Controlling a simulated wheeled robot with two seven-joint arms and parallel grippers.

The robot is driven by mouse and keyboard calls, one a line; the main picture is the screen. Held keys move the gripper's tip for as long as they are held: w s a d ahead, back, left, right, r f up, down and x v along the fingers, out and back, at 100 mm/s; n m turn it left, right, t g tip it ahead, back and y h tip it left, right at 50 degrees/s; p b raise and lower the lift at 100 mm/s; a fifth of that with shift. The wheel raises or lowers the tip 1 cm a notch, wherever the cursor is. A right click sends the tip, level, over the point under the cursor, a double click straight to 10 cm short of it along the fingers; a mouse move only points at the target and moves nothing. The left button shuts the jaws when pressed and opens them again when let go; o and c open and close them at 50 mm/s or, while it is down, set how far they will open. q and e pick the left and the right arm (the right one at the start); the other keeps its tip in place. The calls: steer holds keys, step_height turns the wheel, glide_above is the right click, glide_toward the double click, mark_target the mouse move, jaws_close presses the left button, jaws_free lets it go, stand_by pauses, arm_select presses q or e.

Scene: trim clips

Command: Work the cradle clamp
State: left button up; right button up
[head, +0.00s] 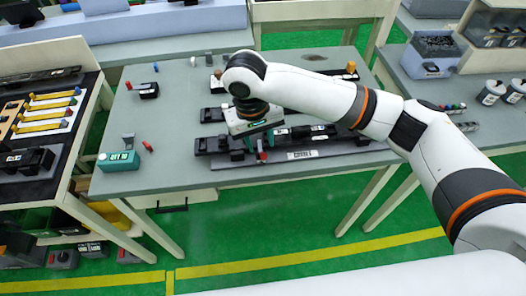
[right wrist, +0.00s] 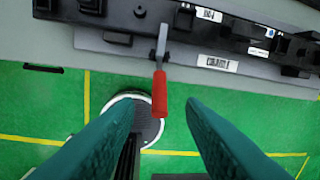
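The clamp's red handle (right wrist: 160,94) hangs from a short grey lever (right wrist: 161,42) at the front edge of the black cradle fixture (right wrist: 120,16) in the right wrist view. My right gripper (right wrist: 161,106) is open, its two teal fingers on either side of the handle's lower end with gaps to both. In the head view my right gripper (head: 258,143) is over the front of the cradle fixture (head: 212,146), and the small red handle (head: 263,157) shows beneath it. The wrist hides part of the fixture. My left gripper is not in view.
The fixture lies on a grey table (head: 170,180). A teal box marked QTY 10 (head: 119,161) stands at its front left corner. A black-topped bench (head: 60,140) with yellow-handled tools is at left. A shelf unit with a grey bin (head: 432,68) is at right. Green floor is open in front.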

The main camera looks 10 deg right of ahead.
mark_target(263, 153)
steer(key=f, duration=0.4)
steer(key=d+f+p, duration=0.1)
steer(key=f, duration=0.1)
steer(key=shift+f, duration=0.25)
steer(key=shift+a, duration=0.1)
jaws_close()
